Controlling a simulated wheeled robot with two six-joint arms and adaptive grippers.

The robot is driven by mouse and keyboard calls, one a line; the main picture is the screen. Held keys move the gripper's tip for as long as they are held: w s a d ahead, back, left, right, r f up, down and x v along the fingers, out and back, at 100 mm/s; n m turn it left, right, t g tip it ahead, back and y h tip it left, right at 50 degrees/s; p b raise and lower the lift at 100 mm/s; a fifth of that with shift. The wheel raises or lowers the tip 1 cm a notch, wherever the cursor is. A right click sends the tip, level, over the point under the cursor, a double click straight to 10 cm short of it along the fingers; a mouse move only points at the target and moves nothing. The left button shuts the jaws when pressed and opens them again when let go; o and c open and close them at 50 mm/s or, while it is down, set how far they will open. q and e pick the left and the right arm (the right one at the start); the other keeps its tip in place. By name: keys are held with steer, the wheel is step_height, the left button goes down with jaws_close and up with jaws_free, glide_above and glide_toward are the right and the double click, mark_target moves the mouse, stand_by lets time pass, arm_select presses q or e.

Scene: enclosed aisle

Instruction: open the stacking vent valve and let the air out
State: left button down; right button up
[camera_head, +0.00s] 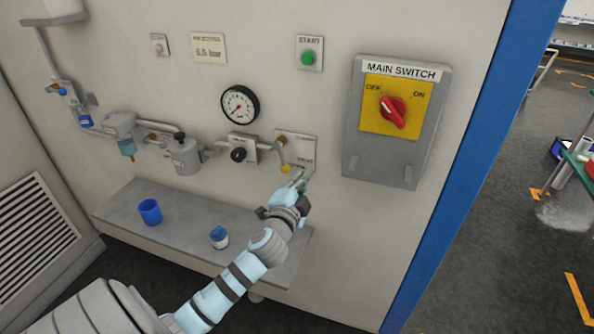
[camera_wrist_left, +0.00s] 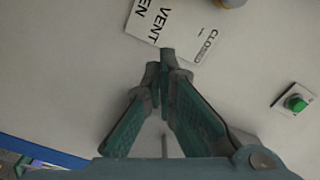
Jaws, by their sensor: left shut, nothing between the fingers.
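The vent plate (camera_head: 296,142) is on the wall below and right of the round gauge. A small yellow part (camera_head: 285,169) sits at its lower left, at the end of a pipe. In the left wrist view the vent label (camera_wrist_left: 180,28) shows the words VENT and CLOSED and part of another word. A yellowish round part (camera_wrist_left: 232,2) is cut off at the top edge there. My left gripper (camera_head: 302,178) is shut and empty, just below the plate. Its fingertips (camera_wrist_left: 165,55) show near the label's lower edge; I cannot tell whether they touch it. My right gripper is out of view.
The main switch box (camera_head: 398,120) is right of the plate, its red knob on yellow. A green start button (camera_head: 308,58) is above. A pressure gauge (camera_head: 239,104) and black knob (camera_head: 238,155) are left. Below, a shelf (camera_head: 180,225) holds a blue cup (camera_head: 150,212) and a small jar (camera_head: 219,238).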

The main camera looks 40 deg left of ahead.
mark_target(314, 159)
arm_select(q)
steer(key=x, duration=0.6)
steer(key=shift+w+f, duration=0.1)
steer(key=shift+s+a+f, duration=0.4)
steer(key=shift+s+a, duration=0.05)
steer(key=shift+a, duration=0.15)
steer(key=shift+s+a+f, duration=0.4)
steer(key=shift+s+a, duration=0.05)
steer(key=shift+a, duration=0.15)
steer(key=shift+s+a, duration=0.25)
steer(key=shift+s, duration=0.1)
steer(key=shift+w+f, duration=0.1)
steer(key=m, duration=0.1)
steer(key=a+f+m+b, duration=0.1)
steer(key=shift+s+a+f+m, duration=0.1)
steer(key=shift+s+f+m, duration=0.1)
steer(key=shift+m, duration=0.1)
steer(key=shift+s+a+m, duration=0.15)
steer(key=shift+a+m, duration=0.1)
steer(key=shift+m, duration=0.15)
